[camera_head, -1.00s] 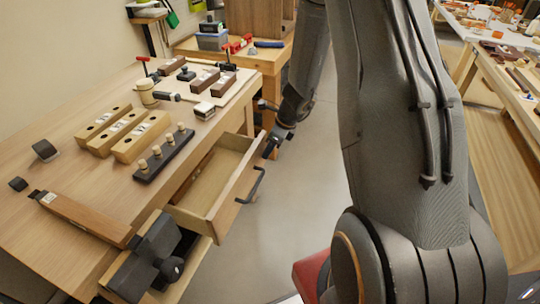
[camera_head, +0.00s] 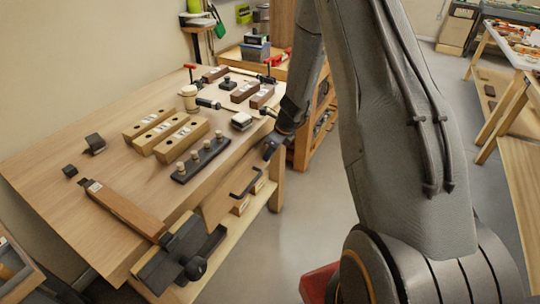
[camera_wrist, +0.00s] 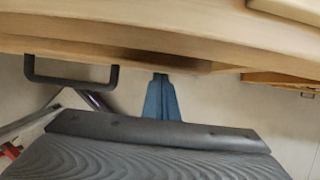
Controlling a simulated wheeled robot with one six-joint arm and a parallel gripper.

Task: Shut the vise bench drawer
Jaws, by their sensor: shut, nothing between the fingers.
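The vise bench drawer shows its wooden front (camera_head: 218,207) below the bench top, with a black bar handle (camera_head: 246,183). Its inside is hidden, and the front sits in or very near the bench side; I cannot tell whether it is fully flush. My gripper (camera_head: 268,153) is shut and empty at the far right end of the drawer front, up against or very close to it. In the wrist view the handle (camera_wrist: 72,78) is at left, and the blue-grey shut fingers (camera_wrist: 161,98) point up at the wood's underside, right of the handle.
The dark vise (camera_head: 178,252) projects from the bench's near corner, left of the drawer. The bench top (camera_head: 90,165) holds wooden blocks (camera_head: 178,138), a peg rack (camera_head: 200,160) and a mallet (camera_head: 190,95). Floor right of the bench is clear.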

